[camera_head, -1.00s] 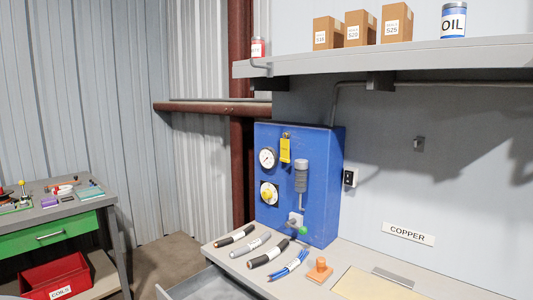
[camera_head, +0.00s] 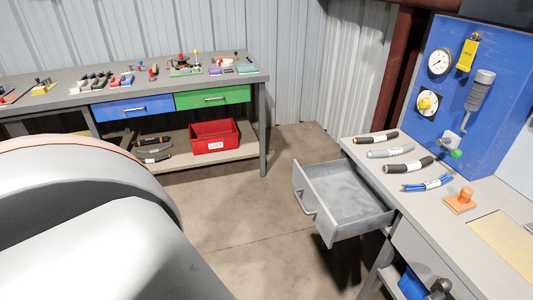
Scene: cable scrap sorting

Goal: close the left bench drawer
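The open grey drawer (camera_head: 343,199) sticks out from the left end of the grey workbench (camera_head: 480,238) at the right of the view. It is pulled well out, and the inside looks empty. Its bar handle (camera_head: 304,202) is on the front panel, facing left. A large white and grey part of my own arm fills the lower left of the view. Neither of my grippers shows, and nothing is seen touching the drawer.
Cable pieces (camera_head: 408,165) and an orange stamp-like object (camera_head: 461,200) lie on the bench beside a blue gauge panel (camera_head: 453,95). Another bench with a blue drawer (camera_head: 133,108), a green drawer (camera_head: 212,98) and a red bin (camera_head: 214,137) stands behind. Floor left of the open drawer is clear.

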